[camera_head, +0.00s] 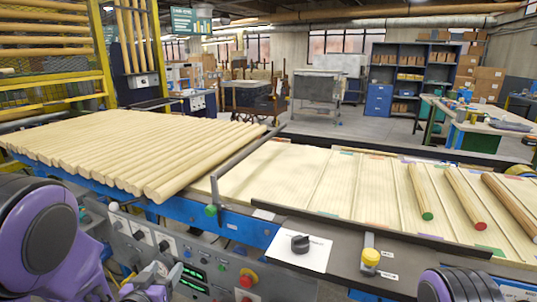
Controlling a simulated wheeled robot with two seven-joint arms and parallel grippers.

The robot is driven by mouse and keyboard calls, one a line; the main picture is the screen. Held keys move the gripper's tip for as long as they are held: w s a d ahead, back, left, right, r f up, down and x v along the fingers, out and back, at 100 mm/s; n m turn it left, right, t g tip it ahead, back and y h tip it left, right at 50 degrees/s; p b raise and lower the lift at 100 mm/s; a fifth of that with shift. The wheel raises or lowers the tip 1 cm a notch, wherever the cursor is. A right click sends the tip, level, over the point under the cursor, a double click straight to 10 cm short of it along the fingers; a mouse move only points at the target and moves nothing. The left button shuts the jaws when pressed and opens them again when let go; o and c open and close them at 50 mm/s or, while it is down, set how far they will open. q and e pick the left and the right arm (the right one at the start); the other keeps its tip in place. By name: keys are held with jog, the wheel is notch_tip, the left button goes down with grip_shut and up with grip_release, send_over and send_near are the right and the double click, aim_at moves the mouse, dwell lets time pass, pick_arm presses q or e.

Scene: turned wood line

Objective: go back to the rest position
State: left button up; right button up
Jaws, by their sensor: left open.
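My left gripper (150,280) is low in the picture at the left, in front of the line's control panel (205,262). It is open, and I see nothing between its fingers. It is apart from the turned wood pieces. My left arm comes in from the left edge in purple and grey. A purple and dark part of my right arm (460,287) shows at the bottom right edge. My right gripper is not in view.
Many pale dowels (130,150) lie on the line at left. Three rods, one with a green end (420,192), lie on the slatted bed (330,185). Shelves (412,75) stand behind.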

pick_arm(q)
jog(key=s+a+f+n+g+y, duration=0.1)
jog(key=s+f+n+g+y, duration=0.2)
jog(key=s+f, duration=0.6)
jog(key=s+a+f+n+g, duration=0.15)
jog(key=s+f+g, duration=0.35)
jog(key=f, duration=0.6)
jog(key=s+f+n+g, duration=0.1)
jog(key=s+f, duration=0.3)
jog(key=s, duration=0.5)
jog(key=s+f+g, duration=0.3)
jog(key=s+f, duration=0.1)
jog(key=s, duration=0.4)
jog(key=shift+s+d+n+y, duration=0.3)
jog(key=shift+s+d+n, duration=0.05)
jog(key=shift+s, duration=0.05)
